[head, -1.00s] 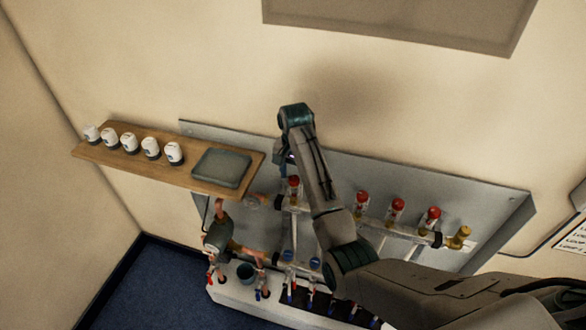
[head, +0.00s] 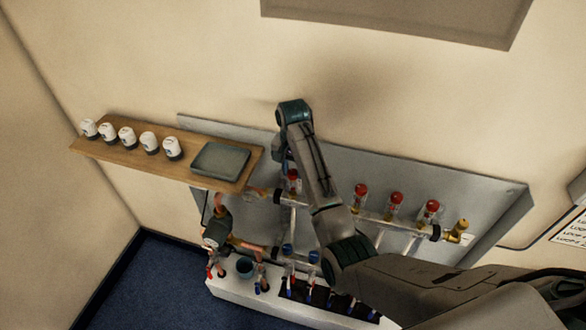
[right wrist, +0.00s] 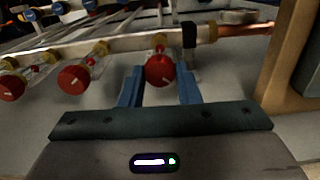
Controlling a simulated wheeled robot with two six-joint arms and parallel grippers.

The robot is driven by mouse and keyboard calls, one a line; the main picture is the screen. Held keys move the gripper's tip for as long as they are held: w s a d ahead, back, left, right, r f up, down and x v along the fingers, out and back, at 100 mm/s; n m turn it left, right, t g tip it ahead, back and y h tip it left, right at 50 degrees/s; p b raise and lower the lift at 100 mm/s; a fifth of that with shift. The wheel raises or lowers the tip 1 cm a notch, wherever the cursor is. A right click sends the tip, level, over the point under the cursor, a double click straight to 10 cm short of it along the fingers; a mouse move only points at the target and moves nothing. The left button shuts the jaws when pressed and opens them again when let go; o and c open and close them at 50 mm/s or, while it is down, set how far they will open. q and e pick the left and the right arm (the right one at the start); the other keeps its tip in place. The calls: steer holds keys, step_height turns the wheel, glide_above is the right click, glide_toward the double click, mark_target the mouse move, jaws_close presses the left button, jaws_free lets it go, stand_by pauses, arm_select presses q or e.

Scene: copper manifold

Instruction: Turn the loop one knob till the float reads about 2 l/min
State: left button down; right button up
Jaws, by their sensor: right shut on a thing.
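A row of red knobs sits on clear flow tubes along the upper manifold bar. The red knob at the left end (head: 293,174) shows beside my right gripper (head: 288,166) in the head view. In the right wrist view this red knob (right wrist: 160,71) is between the two blue fingers of my right gripper (right wrist: 160,78), which is shut on it. A white line marks the knob's face. The float and scale of its tube are too small and hidden to read. My left gripper is not in view.
More red knobs (head: 396,198) stand to the right. A wooden shelf (head: 110,154) with white-topped containers and a grey tray (head: 220,160) juts out at the left, close to the held knob. Copper pipes and a pump (head: 215,232) are below.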

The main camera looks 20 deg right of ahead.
steer(key=n, duration=0.4)
steer(key=shift+r+n, duration=0.1)
steer(key=shift+n, duration=1.8)
steer(key=shift+w, duration=0.1)
steer(key=o, duration=1)
steer(key=shift+c, duration=0.2)
